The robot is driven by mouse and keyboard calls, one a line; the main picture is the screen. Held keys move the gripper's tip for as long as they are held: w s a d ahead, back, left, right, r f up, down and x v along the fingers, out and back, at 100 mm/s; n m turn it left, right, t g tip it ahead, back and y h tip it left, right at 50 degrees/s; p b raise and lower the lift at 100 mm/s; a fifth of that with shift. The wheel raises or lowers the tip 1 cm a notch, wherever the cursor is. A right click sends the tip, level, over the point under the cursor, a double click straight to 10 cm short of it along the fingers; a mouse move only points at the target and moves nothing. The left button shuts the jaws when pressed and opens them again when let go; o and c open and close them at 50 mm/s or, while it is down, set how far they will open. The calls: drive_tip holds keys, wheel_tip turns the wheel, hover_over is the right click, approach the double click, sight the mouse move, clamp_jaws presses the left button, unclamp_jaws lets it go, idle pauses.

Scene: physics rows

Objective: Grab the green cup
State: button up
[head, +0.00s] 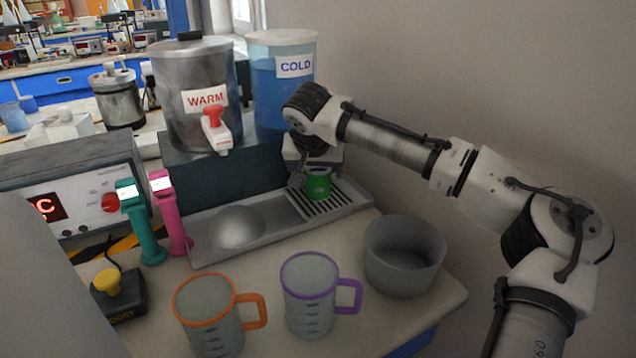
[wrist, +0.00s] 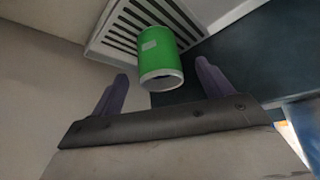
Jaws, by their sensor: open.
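The green cup (head: 318,184) stands on the slatted drip tray under the dispenser in the head view. In the wrist view the green cup (wrist: 159,56) lies ahead of and between the fingers, with its pale rim toward me and a small pale patch on its side. My gripper (head: 303,178) is at the cup's left and above it in the head view. In the wrist view my gripper (wrist: 162,80) is open with its two dark fingers apart. Nothing is between the fingertips, and I cannot tell whether they reach beside the cup.
The drip tray (head: 262,215) sits before the WARM tank (head: 190,75) and the blue COLD tank (head: 268,100). A grey bowl (head: 404,270), an orange-rimmed mug (head: 212,325) and a purple-rimmed mug (head: 309,305) stand in front. A wall closes the right side.

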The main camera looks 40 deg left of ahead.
sight(318, 178)
drive_tip(key=shift+x, duration=2.8)
drive_tip(key=shift+w+r, duration=0.15)
drive_tip(key=shift+c, duration=0.2)
drive_tip(key=c, duration=1.2)
drive_tip(key=shift+r, duration=0.15)
